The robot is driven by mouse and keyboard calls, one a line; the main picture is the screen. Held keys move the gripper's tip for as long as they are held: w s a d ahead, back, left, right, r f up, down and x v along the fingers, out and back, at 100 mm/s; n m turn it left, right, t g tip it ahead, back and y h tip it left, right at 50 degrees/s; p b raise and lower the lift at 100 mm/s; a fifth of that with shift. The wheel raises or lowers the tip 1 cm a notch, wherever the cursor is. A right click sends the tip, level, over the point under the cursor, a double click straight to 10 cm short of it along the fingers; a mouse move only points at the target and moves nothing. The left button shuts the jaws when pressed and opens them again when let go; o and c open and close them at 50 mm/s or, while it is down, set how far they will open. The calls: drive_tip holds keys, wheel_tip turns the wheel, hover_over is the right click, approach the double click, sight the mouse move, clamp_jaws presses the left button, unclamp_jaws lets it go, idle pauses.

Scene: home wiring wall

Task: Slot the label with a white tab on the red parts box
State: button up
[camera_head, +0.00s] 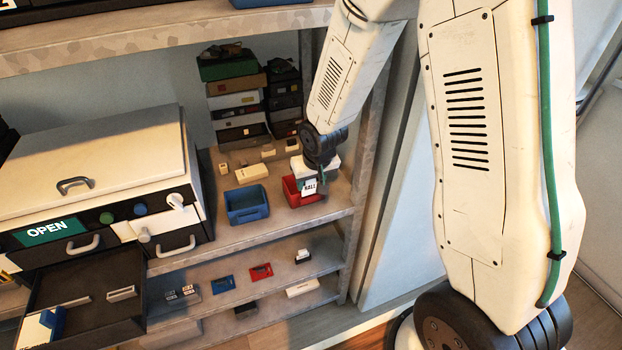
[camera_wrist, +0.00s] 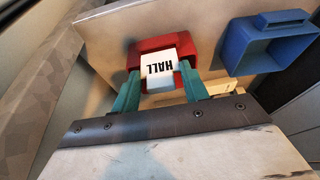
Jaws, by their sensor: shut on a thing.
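The red parts box (camera_head: 315,199) stands on the upper shelf, right of a blue box; it also shows in the wrist view (camera_wrist: 150,46). The label (camera_wrist: 160,66) is a white plate with dark letters reading HALL, with a white tab at its near end. My gripper (camera_wrist: 158,82) is shut on the label, one green finger on each side. The label overlaps the front of the red box in both views. I cannot tell whether it touches the box or sits in a slot. In the head view the label (camera_head: 309,187) hangs under my gripper (camera_head: 318,176).
A blue box (camera_head: 247,202) stands left of the red box, and shows at right in the wrist view (camera_wrist: 268,46). A cream block (camera_head: 252,173) lies behind it. Stacked boxes (camera_head: 238,105) stand at the back. A shelf post (camera_head: 366,150) rises at the right.

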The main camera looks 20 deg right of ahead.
drive_tip(key=shift+f, duration=1.1)
drive_tip(key=o, duration=1)
drive_tip(key=shift+o, duration=0.2)
drive_tip(key=v, duration=0.7)
drive_tip(key=shift+r, duration=0.4)
drive_tip(key=shift+s, duration=0.15)
